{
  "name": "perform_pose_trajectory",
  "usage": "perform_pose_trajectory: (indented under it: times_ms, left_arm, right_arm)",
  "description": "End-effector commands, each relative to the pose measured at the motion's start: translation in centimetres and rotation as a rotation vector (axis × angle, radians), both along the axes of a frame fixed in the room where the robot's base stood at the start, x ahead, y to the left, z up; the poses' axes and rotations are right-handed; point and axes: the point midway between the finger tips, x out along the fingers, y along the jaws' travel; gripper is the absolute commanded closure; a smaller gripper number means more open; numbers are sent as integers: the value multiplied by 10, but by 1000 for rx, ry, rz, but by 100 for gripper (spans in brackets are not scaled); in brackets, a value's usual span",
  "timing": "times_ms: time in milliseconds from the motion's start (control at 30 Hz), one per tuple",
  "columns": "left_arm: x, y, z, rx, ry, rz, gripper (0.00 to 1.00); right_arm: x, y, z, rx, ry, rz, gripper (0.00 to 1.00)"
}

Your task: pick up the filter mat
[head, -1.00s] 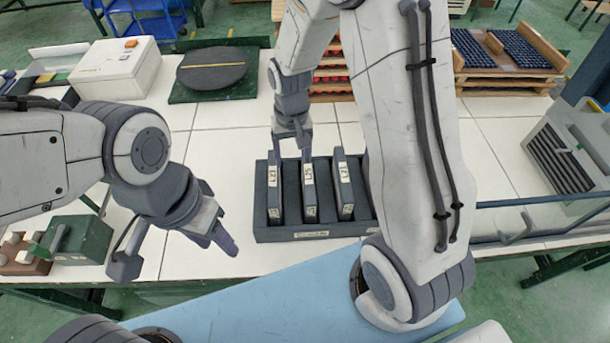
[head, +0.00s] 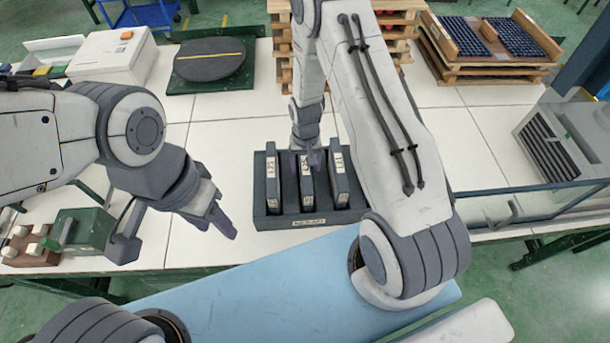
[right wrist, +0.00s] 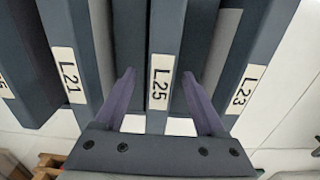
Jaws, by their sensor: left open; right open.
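Dark grey upright slabs with white labels stand in a slotted dark tray (head: 308,220); I take them for filter mats. In the right wrist view the middle slab, L25 (right wrist: 160,40), stands between L21 (right wrist: 66,60) and L23 (right wrist: 250,70). My right gripper (head: 312,162) is down at the middle slab. In the right wrist view its two purple fingers (right wrist: 160,100) are open, one each side of L25, with no clear contact. My left gripper (head: 222,222) is empty and open, left of the tray.
A dark round disc (head: 210,60) lies on a green board at the back left, near a white box (head: 112,62). A grey slotted unit (head: 555,145) stands at the right. Wooden pallets (head: 490,70) are behind. White table is clear around the tray.

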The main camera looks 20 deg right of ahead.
Motion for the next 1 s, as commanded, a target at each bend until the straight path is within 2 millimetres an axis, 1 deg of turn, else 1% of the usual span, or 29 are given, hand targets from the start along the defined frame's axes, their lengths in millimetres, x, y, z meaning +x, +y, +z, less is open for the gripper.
perform_pose_trajectory:
  times_ms: [33, 200, 433, 467, 500, 567, 600, 633, 1000]
  left_arm:
    - [0, 0, 5, 0, 0, 0, 53]
    - [0, 0, 7, 0, 0, -1, 53]
    - [0, 0, 6, 0, 0, -1, 53]
    - [0, 0, 6, 0, 0, -1, 53]
    - [0, 0, 6, 0, 0, -1, 53]
    - [0, 0, 6, 0, 0, -1, 53]
    - [0, 0, 6, 0, 0, -1, 53]
    - [0, 0, 6, 0, 0, -1, 53]
    - [0, 0, 5, 0, 0, -1, 53]
  right_arm:
    - [-1, 0, -5, 0, 3, 0, 28]
    - [0, 0, -17, -1, 0, 0, 28]
    - [0, 0, -19, 0, -1, 0, 28]
    - [0, 0, -19, 0, -1, 0, 39]
    - [0, 0, -19, 0, -1, 0, 54]
    - [0, 0, -18, 0, -1, 0, 77]
    - [0, 0, -18, 0, -1, 0, 93]
    - [0, 0, -18, 0, -1, 0, 100]
    - [1, 0, -15, -1, -3, 0, 100]
